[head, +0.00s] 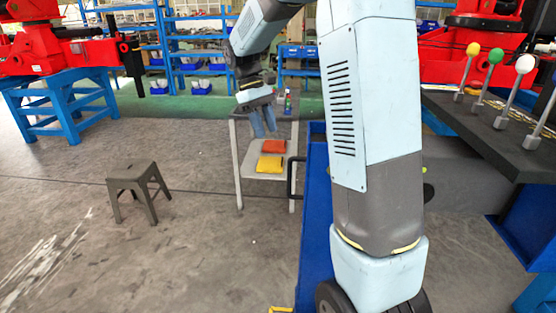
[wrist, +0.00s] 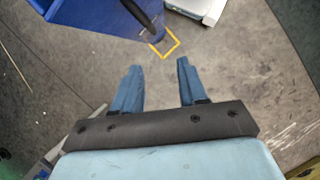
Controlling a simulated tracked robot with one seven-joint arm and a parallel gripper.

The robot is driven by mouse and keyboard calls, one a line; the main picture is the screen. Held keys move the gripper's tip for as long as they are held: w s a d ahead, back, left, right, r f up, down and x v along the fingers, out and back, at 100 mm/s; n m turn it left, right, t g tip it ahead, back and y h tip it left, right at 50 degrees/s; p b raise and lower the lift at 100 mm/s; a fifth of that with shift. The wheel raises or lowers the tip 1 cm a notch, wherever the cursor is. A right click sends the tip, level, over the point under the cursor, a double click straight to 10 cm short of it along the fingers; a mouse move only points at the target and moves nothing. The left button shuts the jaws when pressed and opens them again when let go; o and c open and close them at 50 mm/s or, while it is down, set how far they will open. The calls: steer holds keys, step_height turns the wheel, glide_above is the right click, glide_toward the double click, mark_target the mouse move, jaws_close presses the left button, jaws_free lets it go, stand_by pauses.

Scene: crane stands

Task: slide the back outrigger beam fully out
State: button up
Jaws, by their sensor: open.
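A red crane body (head: 30,50) stands on a blue stand at the left of the head view. A red beam (head: 95,53) reaches right from it, with a black upright leg (head: 133,66) at its end. I cannot tell whether this is the back outrigger beam. Another red crane part (head: 480,40) shows at the upper right, partly cut off. My gripper (head: 262,122) hangs fingers down, well right of the black leg and apart from it. In the wrist view my gripper (wrist: 157,68) is open, with only floor between its fingers.
A cart (head: 266,172) with orange and yellow items stands behind my gripper. A small dark stool (head: 139,186) stands on the floor at left. Levers with yellow, green and white knobs (head: 525,64) rise from a dark panel (head: 490,130) at right. The floor (head: 90,200) at left is mostly clear.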

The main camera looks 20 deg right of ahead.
steer(key=s+d, duration=0.1)
steer(key=d, duration=0.2)
glide_above(289, 192)
steer(key=f, duration=1.2)
steer(key=shift+w+d+f, duration=0.2)
steer(key=shift+w+f, duration=0.2)
steer(key=shift+c, duration=0.4)
jaws_close()
